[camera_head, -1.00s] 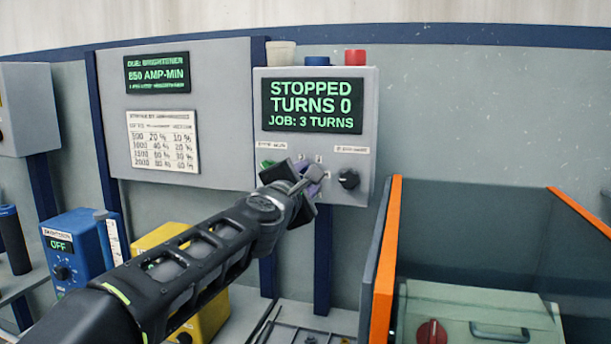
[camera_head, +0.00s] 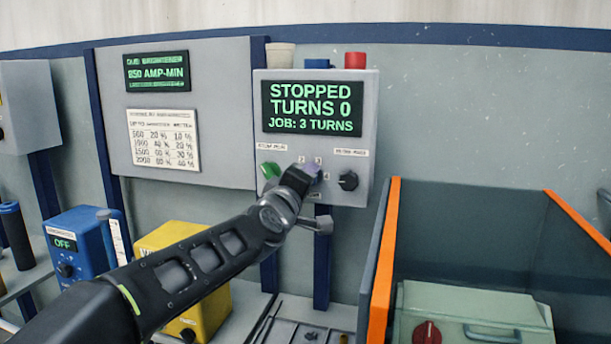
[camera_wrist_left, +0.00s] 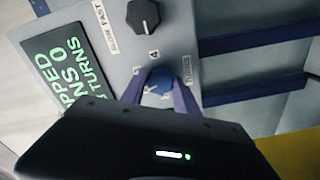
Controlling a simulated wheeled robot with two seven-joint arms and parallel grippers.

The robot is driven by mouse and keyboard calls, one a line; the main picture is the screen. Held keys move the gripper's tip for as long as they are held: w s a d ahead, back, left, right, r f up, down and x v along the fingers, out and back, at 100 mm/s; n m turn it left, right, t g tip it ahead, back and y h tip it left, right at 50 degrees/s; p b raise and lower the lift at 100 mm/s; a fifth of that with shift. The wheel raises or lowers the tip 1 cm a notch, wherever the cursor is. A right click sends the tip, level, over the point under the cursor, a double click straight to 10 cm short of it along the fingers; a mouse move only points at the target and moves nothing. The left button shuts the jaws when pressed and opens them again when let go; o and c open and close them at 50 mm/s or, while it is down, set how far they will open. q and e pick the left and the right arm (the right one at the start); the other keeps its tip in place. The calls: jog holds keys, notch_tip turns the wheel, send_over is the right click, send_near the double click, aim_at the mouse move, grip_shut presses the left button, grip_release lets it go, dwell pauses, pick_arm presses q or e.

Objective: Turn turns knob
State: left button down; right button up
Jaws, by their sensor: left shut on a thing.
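The grey control box (camera_head: 366,105) on the wall has a screen (camera_head: 313,106) reading "STOPPED, TURNS 0, JOB: 3 TURNS". My left gripper (camera_head: 314,172) is at the lower middle of the box. In the left wrist view its purple fingers (camera_wrist_left: 160,92) are shut on the blue turns knob (camera_wrist_left: 157,86), one finger on each side. A "4" and a "TURNS" label show beside the knob. In the head view the gripper hides the knob; small numbers "2" and "3" show above it. My right gripper is not in view.
A black knob (camera_head: 348,180) sits right of the gripper and a green button (camera_head: 269,170) left of it. A red cap (camera_head: 355,60) tops the box. Blue (camera_head: 75,240) and yellow (camera_head: 205,312) units stand below left. An orange-edged tank (camera_head: 384,265) stands at right.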

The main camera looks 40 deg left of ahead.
pick_arm(q)
jog(key=shift+f+m+p, duration=0.1)
jog(key=shift+m+p, duration=1.35)
jog(key=shift+m, duration=3.45)
jog(key=c, duration=0.9)
grip_release()
jog(key=shift+s, duration=0.1)
jog(key=b+v, duration=0.1)
jog(key=v, duration=0.6)
jog(key=shift+s+d+b, duration=0.1)
jog(key=shift+s+b, duration=0.2)
jog(key=shift+b, duration=0.1)
